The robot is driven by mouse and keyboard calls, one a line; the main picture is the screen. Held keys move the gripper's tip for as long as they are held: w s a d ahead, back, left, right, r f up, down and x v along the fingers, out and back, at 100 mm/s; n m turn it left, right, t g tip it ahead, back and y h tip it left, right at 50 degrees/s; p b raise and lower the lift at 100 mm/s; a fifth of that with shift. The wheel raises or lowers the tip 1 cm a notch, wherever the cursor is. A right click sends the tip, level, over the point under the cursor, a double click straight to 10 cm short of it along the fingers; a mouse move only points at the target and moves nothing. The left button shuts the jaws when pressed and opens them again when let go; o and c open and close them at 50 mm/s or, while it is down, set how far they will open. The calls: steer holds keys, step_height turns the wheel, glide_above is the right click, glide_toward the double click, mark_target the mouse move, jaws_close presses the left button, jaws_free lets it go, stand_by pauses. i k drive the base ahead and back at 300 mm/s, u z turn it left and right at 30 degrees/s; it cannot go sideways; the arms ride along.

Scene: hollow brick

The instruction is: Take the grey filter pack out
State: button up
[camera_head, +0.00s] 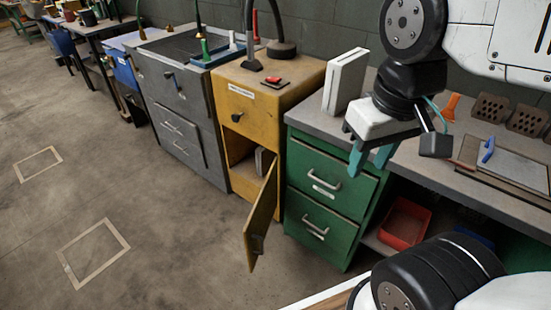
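A grey block (260,159), which looks like the grey filter pack, stands inside the lower compartment of the yellow cabinet (265,110). Only part of it shows, as the compartment is dark and the open door cuts across the view. The yellow door (261,220) is swung outward towards the camera. My gripper (368,165) has two teal fingers pointing down, apart, with nothing seen between them. It appears in front of the grey worktop, to the right of the yellow cabinet and well away from the grey block.
A pale upright box (345,82) stands on the worktop (308,122) above the green drawers (326,188). A red bin (404,222) sits on the low shelf to the right. A red switch (276,82) is on the yellow cabinet's top. The floor at left is clear.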

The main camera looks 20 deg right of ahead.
mark_target(264, 157)
steer(key=z, duration=0.1)
steer(key=k, duration=0.35)
steer(key=u, duration=1.3)
steer(key=i, duration=0.85)
steer(key=u, duration=0.65)
steer(key=i, duration=0.85)
steer(key=z, duration=0.5)
steer(key=i, duration=0.65)
steer(key=z, duration=1.2)
steer(key=i, duration=0.45)
steer(key=z, duration=0.45)
